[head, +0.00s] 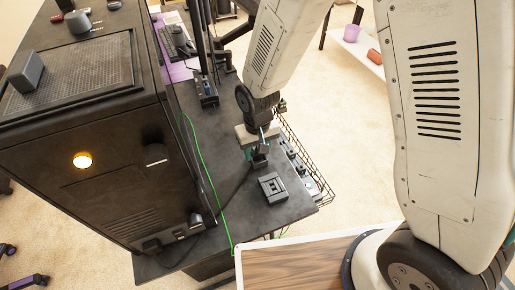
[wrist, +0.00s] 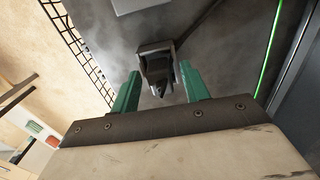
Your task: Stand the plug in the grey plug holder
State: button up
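The plug (wrist: 158,66) is a small dark block with a cable running off its far end. It sits between the two green fingers of my gripper (wrist: 160,80) in the wrist view, with its narrow end towards my palm. I cannot tell whether the plug touches the desk. The plug holder (head: 273,187) is a dark grey slotted block on the desk, just below the plug in the head view.
A black wire basket (head: 306,165) runs along the right desk edge. A large black computer case (head: 100,130) fills the left. A green cable (head: 204,165) crosses the desk (head: 205,130). A keyboard (head: 178,42) lies farther back.

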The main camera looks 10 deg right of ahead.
notch_tip(320, 180, up, 12)
jog(key=shift+r, duration=0.2)
dwell(0.5)
jog(key=s+d+r+m, duration=0.1)
jog(key=s+d+r, duration=0.2)
jog(key=d+r, duration=0.5)
jog(key=s+d+r+m, duration=0.1)
jog(key=s+d+r, duration=0.4)
jog(key=s, duration=0.3)
jog(key=s+d+r+m+t, duration=0.1)
jog(key=s+d+r, duration=0.4)
jog(key=s+d, duration=0.2)
jog(key=shift+s+d+r, duration=0.25)
jog(key=shift+s+d, duration=0.15)
jog(key=shift+s, duration=0.4)
